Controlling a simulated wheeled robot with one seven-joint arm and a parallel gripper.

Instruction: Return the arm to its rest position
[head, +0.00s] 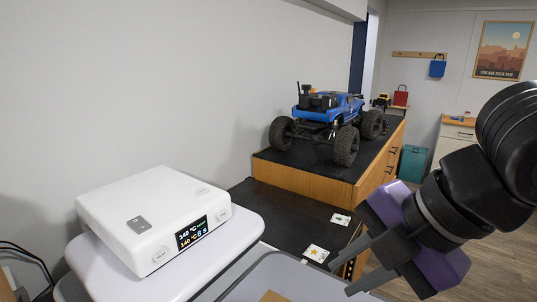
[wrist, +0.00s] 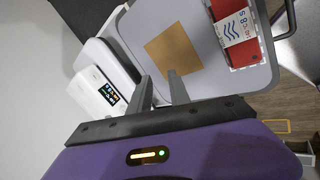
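My gripper (head: 346,272) is at the lower right of the head view, on a black arm with a purple body. Its two grey fingers are spread apart with nothing between them. In the wrist view, the gripper (wrist: 162,88) points toward a grey tray (wrist: 213,83) with a brown square (wrist: 173,50) on it. The fingers appear above the tray, not holding anything. A red box with a white label (wrist: 235,32) lies on the tray near its edge.
A white device with a lit display (head: 152,222) stands on a pale stand at left. A blue RC crawler (head: 327,110) sits on a black-topped wooden cabinet (head: 310,174) behind. Two small cards (head: 316,253) lie on the dark lower surface. Open floor shows at right.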

